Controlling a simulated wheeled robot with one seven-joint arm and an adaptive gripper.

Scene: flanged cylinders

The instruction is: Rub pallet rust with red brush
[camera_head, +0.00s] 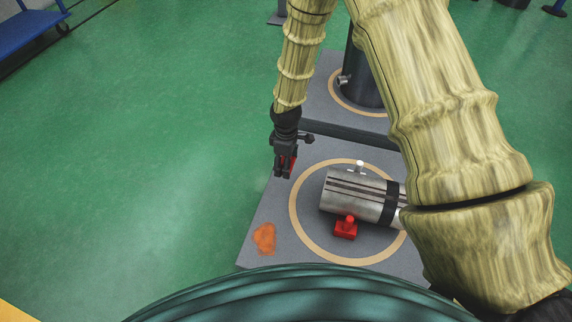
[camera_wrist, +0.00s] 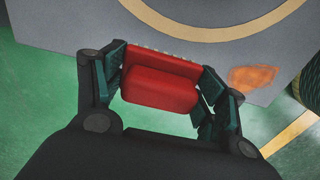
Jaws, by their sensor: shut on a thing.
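The red brush (camera_wrist: 160,82) is held between the fingers of my gripper (camera_wrist: 160,88) in the wrist view, its pale bristles showing along the far edge. In the head view my gripper (camera_head: 285,162) is over the left edge of the near grey pallet (camera_head: 262,222), with a bit of red brush showing in it. The orange rust patch (camera_head: 264,238) lies on the pallet's near left corner, apart from the brush. The rust patch also shows in the wrist view (camera_wrist: 253,77), right of my gripper.
A silver flanged cylinder (camera_head: 350,195) with a red fitting (camera_head: 346,228) lies on the pallet inside a tan ring. A dark upright cylinder (camera_head: 364,75) stands on the pallet behind. A blue cart (camera_head: 30,28) is at the far left. Green floor left of the pallet is clear.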

